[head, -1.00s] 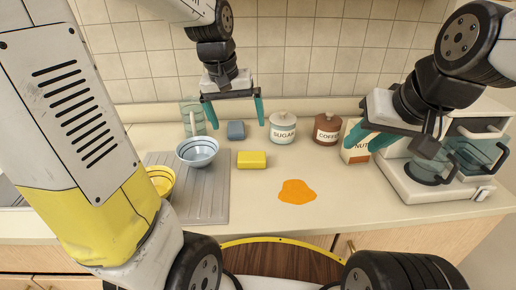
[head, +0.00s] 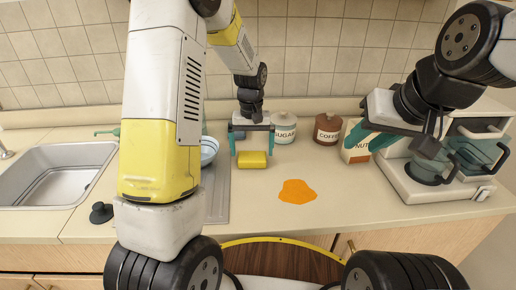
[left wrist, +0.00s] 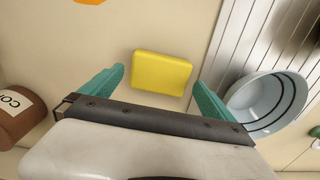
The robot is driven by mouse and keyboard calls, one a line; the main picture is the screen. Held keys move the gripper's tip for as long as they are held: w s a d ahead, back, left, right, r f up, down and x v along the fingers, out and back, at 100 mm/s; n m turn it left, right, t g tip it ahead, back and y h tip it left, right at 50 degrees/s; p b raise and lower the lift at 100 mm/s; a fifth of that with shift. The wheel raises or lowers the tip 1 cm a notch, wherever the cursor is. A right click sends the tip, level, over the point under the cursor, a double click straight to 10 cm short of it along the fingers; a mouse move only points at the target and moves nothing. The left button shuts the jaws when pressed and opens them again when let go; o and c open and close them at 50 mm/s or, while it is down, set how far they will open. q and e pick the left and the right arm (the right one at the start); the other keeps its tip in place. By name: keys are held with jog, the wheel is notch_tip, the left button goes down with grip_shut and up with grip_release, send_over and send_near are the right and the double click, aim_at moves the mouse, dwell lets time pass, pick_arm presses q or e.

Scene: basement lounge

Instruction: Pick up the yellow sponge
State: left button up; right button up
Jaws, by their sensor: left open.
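The yellow sponge (head: 252,160) lies flat on the counter, just right of the grey drainboard. My left gripper (head: 252,152) is open above and around it in the head view, with one teal finger on each side. In the left wrist view the sponge (left wrist: 161,73) lies ahead of and between the two spread fingers (left wrist: 160,85), with a gap on each side and nothing held. My right gripper (head: 368,143) is at the right, by the nut box and coffee machine. Its fingers overlap these things, and its opening is unclear.
A light blue bowl (left wrist: 265,103) stands on the drainboard (left wrist: 226,45), close to one left finger. Sugar (head: 284,133) and coffee (head: 327,132) canisters and a nut box (head: 357,150) stand behind. An orange spill (head: 297,192) lies right of the sponge. A sink (head: 60,178) is at left.

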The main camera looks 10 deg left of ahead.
aim_at(252, 156)
pick_arm(q)
notch_tip(252, 156, down, 3)
jog(key=shift+f, duration=0.2)
jog(key=shift+c, duration=0.2)
jog(key=c, duration=1.1)
jog(key=shift+w+r, duration=0.1)
jog(key=shift+r, duration=0.1)
jog(key=shift+r, duration=0.25)
jog(key=r, duration=0.3)
jog(key=shift+s, duration=0.25)
jog(key=s, duration=0.5)
jog(key=s+d, duration=0.1)
jog(key=s, duration=0.4)
jog(key=s+d+r, duration=0.1)
jog(key=s, duration=0.4)
jog(key=shift+s+d+r, duration=0.1)
jog(key=shift+s+d, duration=0.1)
jog(key=shift+d, duration=0.05)
